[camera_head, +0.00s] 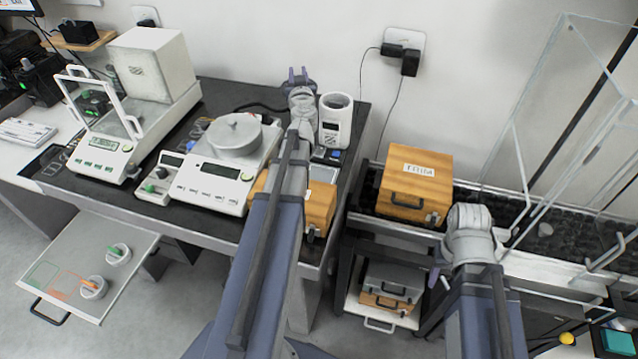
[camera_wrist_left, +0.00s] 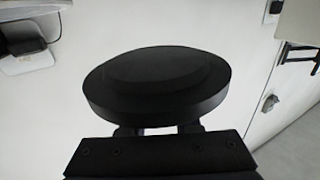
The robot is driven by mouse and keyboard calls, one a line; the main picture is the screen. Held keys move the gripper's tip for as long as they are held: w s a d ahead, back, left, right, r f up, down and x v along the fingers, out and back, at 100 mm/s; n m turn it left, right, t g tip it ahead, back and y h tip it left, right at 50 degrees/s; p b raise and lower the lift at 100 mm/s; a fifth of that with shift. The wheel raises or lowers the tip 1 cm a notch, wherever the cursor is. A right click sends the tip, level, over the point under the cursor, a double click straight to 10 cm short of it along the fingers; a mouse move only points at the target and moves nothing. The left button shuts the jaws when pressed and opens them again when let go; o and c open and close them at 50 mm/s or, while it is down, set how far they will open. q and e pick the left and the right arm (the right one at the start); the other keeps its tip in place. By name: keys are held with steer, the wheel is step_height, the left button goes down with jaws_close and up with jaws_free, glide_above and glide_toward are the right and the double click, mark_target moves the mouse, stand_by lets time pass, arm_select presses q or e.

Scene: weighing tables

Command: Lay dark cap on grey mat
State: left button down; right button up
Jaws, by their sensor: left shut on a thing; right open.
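The dark cap (camera_wrist_left: 155,85) is a round, flat black disc with a stepped top, large in the left wrist view. My left gripper (camera_head: 298,76) is shut on it; the fingers show just below the cap in the wrist view (camera_wrist_left: 160,130). In the head view this gripper is raised near the wall behind the weighing table, and I cannot make out the cap there. My right gripper (camera_head: 437,277) is open, in front of the right-hand table and partly hidden by its own wrist. I cannot clearly pick out the grey mat in either view.
A balance (camera_head: 215,183) with a round pan cover and a boxed balance (camera_head: 100,160) stand on the dark table. A white canister (camera_head: 335,121) stands near my left arm. Wooden boxes (camera_head: 415,186) (camera_head: 320,206) are near both arms. A pulled-out tray (camera_head: 65,262) holds two round pots.

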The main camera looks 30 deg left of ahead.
arm_select(q)
steer(key=s+d+f+n+g+y+b, duration=0.4)
steer(key=s+d+f+g, duration=0.1)
steer(key=s+d+g, duration=0.15)
steer(key=s+d+f+n+g+y+b, duration=0.3)
steer(key=s+d+f+n+g+b, duration=0.2)
steer(key=d, duration=0.3)
step_height(320, 180, down, 10)
steer(key=b, duration=0.9)
steer(key=shift+w+a+r+b, duration=0.1)
steer(key=shift+r+b, duration=0.05)
steer(key=shift+b, duration=0.25)
steer(key=shift+f+b, duration=0.65)
steer(key=c, duration=0.6)
jaws_free()
steer(key=shift+r, duration=0.1)
